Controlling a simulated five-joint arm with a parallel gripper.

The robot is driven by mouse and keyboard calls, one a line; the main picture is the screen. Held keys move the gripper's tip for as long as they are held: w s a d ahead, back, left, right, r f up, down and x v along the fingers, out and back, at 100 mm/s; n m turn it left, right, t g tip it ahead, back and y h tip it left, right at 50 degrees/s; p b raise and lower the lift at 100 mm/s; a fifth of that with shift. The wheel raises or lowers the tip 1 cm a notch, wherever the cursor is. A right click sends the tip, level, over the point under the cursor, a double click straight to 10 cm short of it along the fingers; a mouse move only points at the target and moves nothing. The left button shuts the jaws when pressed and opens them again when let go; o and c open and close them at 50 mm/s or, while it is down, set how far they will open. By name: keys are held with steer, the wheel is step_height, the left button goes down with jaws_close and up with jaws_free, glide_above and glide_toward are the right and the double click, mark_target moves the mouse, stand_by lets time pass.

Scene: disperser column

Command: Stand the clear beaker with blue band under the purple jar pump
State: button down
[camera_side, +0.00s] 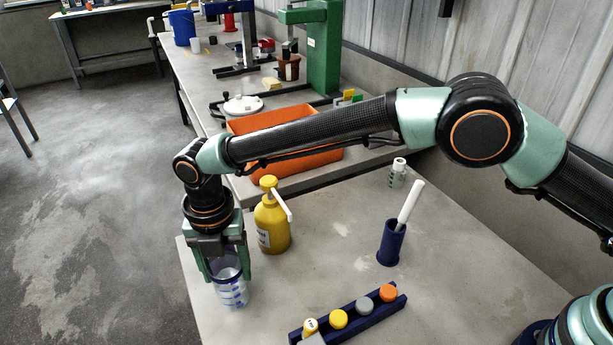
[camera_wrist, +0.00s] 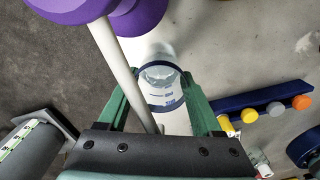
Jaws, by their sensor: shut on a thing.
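The clear beaker (camera_side: 233,292) with blue markings is upright near the table's left edge. In the wrist view it shows its blue band (camera_wrist: 161,84) between the fingers. My gripper (camera_side: 228,272) is shut on it. I cannot tell whether its base touches the table. The purple jar pump (camera_wrist: 135,16) shows in the upper left of the wrist view, close to the camera. Its white spout (camera_wrist: 122,75) runs down beside the left finger toward the beaker, but the tip's place over the rim is unclear. No purple jar shows in the side view.
A yellow pump jar (camera_side: 272,228) stands right behind my gripper. A navy rack (camera_side: 368,315) with capped vials lies nearer the camera. A navy holder (camera_side: 391,244) with a white-handled tool stands to the right. An orange tray (camera_side: 310,170) is farther back.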

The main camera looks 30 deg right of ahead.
steer(key=shift+f, duration=0.15)
steer(key=shift+c, duration=0.2)
jaws_free()
